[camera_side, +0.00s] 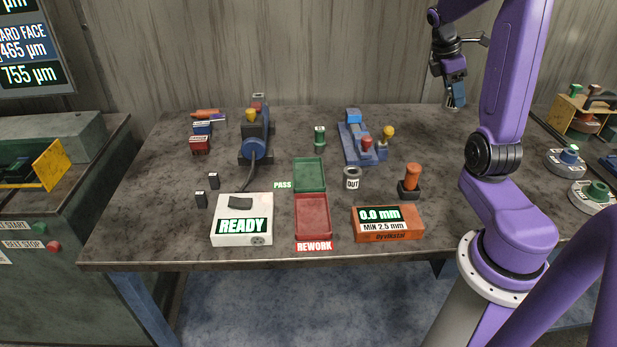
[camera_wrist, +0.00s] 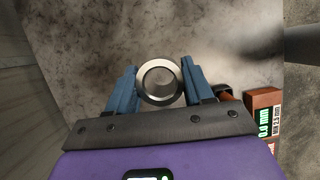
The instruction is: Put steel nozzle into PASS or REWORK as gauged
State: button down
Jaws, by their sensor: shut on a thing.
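My gripper (camera_side: 456,97) is raised over the back right of the table, well away from the trays. In the wrist view its blue fingers (camera_wrist: 160,88) are shut on the steel nozzle, which shows end-on as a bright ring (camera_wrist: 160,67) with a grey middle. The green PASS tray (camera_side: 310,163) and the red REWORK tray (camera_side: 314,235) lie one behind the other at the table's middle, and both look empty. The orange gauge box (camera_side: 388,236) at the front right reads 0.0 mm, MIN 2.5 mm; its display also shows in the wrist view (camera_wrist: 264,97). An orange-handled probe (camera_side: 412,177) stands upright in a dark holder behind it.
A white box (camera_side: 242,239) reading READY stands at the front left. A cup marked OUT (camera_side: 352,172) is right of the PASS tray. A blue fixture with knobs (camera_side: 357,150) and a green-topped cylinder (camera_side: 320,135) stand behind. A blue machine (camera_side: 255,147) is at the back left.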

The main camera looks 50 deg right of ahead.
jog(key=w+a+m+t+y, duration=0.2)
jog(key=w+a+m+y, duration=0.3)
jog(key=a+m, duration=0.9)
jog(key=w+a+m+t+y, duration=0.25)
jog(key=w+a+m, duration=0.35)
jog(key=a+m, duration=0.75)
jog(key=shift+n+g, duration=0.45)
jog(key=shift+n, duration=0.2)
jog(key=w+f, duration=1.3)
jog(key=shift+w+f, duration=0.3)
jog(key=shift+w, duration=0.05)
jog(key=shift+w+f, duration=0.15)
jog(key=shift+f, duration=1.65)
jog(key=shift+f, duration=0.1)
